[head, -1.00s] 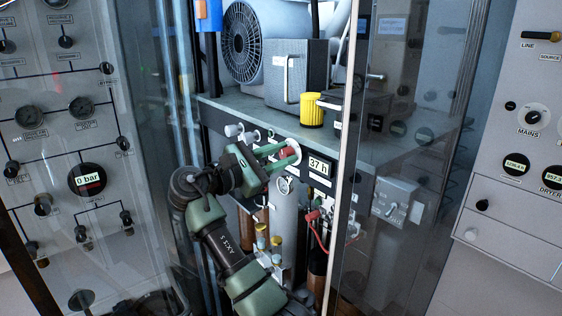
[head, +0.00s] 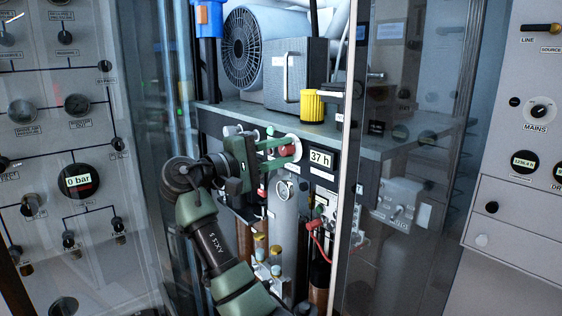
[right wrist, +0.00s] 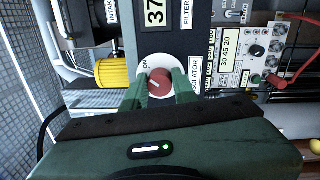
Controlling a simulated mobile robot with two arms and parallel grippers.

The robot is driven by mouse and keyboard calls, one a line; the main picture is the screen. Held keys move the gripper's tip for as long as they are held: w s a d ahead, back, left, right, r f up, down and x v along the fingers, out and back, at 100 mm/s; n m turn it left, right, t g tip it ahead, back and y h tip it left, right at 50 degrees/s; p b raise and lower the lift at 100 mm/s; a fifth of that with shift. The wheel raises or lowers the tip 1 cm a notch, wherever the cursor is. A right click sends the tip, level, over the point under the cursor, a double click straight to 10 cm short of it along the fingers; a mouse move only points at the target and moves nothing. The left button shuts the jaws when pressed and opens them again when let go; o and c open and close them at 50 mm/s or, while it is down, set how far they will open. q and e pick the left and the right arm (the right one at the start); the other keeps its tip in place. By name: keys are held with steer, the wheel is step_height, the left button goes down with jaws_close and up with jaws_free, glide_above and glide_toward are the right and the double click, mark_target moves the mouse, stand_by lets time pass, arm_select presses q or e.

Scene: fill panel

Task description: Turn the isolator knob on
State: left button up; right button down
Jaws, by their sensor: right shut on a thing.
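In the head view the red knob (head: 287,152) sits on the front panel, left of the "37 h" display. My right gripper (right wrist: 161,86) is shut on the knob, its two green fingers on either side of it. In the head view the right gripper (head: 286,151) reaches it from the left. The fingers partly hide the knob and its plate; its exact pointer angle is hard to read. My left gripper is out of view.
A yellow cylinder (head: 313,106) stands on the shelf above. The "37 h" display (head: 320,159) is right of the knob. A gauge (head: 284,188) and a red cable (head: 320,245) are below. Glass panes (head: 395,150) flank the opening.

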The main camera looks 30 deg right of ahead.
steer(key=shift+f+m+b, duration=0.1)
steer(key=shift+m+b, duration=0.35)
steer(key=shift+m, duration=0.25)
steer(key=c, duration=1.1)
jaws_free()
steer(key=shift+a, duration=0.1)
steer(key=a+b, duration=0.2)
steer(key=a, duration=0.5)
steer(key=shift+s+a, duration=0.3)
steer(key=shift+a, duration=0.05)
steer(key=shift+f, duration=0.1)
